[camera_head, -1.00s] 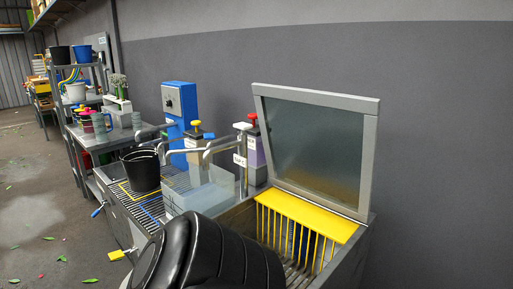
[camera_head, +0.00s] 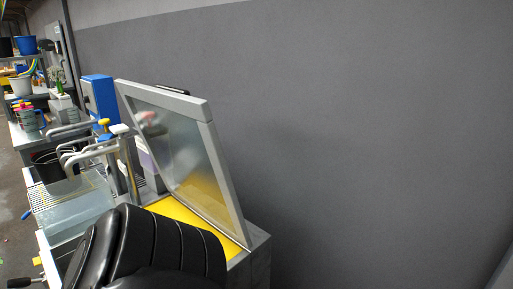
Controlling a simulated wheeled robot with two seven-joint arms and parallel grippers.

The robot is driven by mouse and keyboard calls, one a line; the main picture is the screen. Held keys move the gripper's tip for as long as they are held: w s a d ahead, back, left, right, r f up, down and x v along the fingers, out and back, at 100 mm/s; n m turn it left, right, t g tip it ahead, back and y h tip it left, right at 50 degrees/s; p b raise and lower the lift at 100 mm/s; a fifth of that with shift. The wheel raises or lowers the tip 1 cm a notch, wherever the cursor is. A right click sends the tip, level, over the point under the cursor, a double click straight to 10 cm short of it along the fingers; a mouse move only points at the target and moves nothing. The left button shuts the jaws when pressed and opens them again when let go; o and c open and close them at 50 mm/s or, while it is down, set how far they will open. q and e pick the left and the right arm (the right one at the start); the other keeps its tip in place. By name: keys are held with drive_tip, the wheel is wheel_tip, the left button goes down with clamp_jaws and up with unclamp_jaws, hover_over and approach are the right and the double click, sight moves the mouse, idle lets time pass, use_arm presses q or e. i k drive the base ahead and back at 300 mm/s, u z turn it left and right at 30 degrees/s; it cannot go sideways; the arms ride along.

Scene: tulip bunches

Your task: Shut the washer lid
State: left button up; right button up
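The washer lid (camera_head: 180,150), a grey frame around a see-through pane, stands raised and tilted over the washer (camera_head: 257,252) in the head view. A yellow panel (camera_head: 229,243) lies at the foot of the lid. A small dark piece (camera_head: 173,89) shows at the lid's top edge; I cannot tell what it is. My black ribbed arm (camera_head: 150,245) covers the front of the washer and hides most of its opening. Neither of my grippers can be made out in this view.
A grey wall (camera_head: 370,130) stands close behind the lid. To the left are bent metal taps (camera_head: 90,150), a clear box (camera_head: 72,200), a dark bucket (camera_head: 48,165) and a blue box (camera_head: 98,97). A shelf with buckets stands farther back.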

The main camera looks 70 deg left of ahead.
sight(178, 100)
drive_tip(key=i, duration=1.05)
drive_tip(key=u, duration=0.9)
drive_tip(key=i, duration=0.3)
drive_tip(key=u, duration=4.25)
drive_tip(key=k, duration=0.25)
drive_tip(key=z, duration=1.25)
drive_tip(key=i, duration=0.5)
drive_tip(key=z, duration=1)
drive_tip(key=k, duration=0.25)
drive_tip(key=z, duration=0.5)
